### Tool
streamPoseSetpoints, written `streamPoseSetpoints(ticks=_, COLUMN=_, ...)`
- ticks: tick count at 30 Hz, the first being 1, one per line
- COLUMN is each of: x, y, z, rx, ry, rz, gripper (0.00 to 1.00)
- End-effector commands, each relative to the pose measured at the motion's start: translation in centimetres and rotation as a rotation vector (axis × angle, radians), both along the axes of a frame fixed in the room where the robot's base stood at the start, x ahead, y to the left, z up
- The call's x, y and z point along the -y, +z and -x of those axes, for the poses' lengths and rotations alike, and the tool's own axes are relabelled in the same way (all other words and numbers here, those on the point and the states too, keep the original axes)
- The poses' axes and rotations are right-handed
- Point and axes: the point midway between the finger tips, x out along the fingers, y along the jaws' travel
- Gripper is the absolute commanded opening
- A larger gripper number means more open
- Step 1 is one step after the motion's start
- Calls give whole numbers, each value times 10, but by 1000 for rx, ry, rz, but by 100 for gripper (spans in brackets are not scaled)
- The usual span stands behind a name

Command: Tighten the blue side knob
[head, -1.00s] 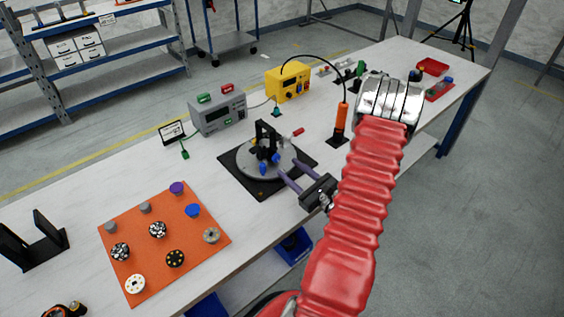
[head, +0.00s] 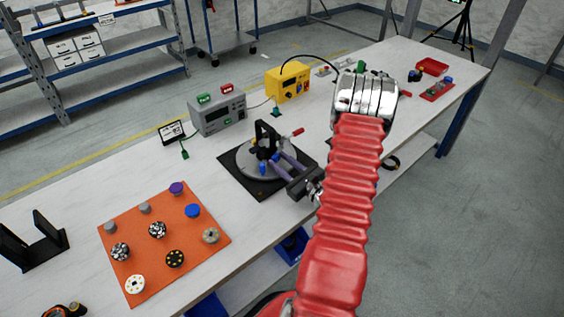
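A round grey fixture (head: 246,172) sits on a square black base plate (head: 234,182) on the bench. It carries a black upright bracket (head: 263,135) with a red-tipped handle (head: 297,132). Two small blue knobs show on its near side: one at the front (head: 262,168) and one to its right (head: 275,157). My gripper (head: 278,162) reaches in from the lower right with its two purple fingers apart. Their tips are at the right blue knob and partly cover it. I cannot tell whether they touch it.
An orange mat (head: 150,262) with several knobs and discs lies at the left front. A grey instrument (head: 218,115) and a yellow one (head: 288,82) stand behind the fixture. My red arm hides part of the bench to the right.

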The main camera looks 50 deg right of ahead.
Motion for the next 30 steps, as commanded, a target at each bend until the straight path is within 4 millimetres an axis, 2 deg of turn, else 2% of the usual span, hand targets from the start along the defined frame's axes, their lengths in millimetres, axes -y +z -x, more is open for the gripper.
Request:
streamPoseSetpoints(ticks=2, x=0, y=0, z=0, rx=0, ry=0, rz=0, gripper=23)
streamPoseSetpoints(ticks=11, x=0, y=0, z=0, rx=0, ry=1, rz=0, gripper=2)
streamPoseSetpoints(ticks=12, x=6, y=0, z=0, rx=1, ry=-1, rz=2, gripper=2)
streamPoseSetpoints(ticks=22, x=0, y=0, z=0, rx=5, ry=0, rz=-45, gripper=1)
streamPoseSetpoints(ticks=30, x=0, y=0, z=0, rx=20, ry=1, rz=-190, gripper=1)
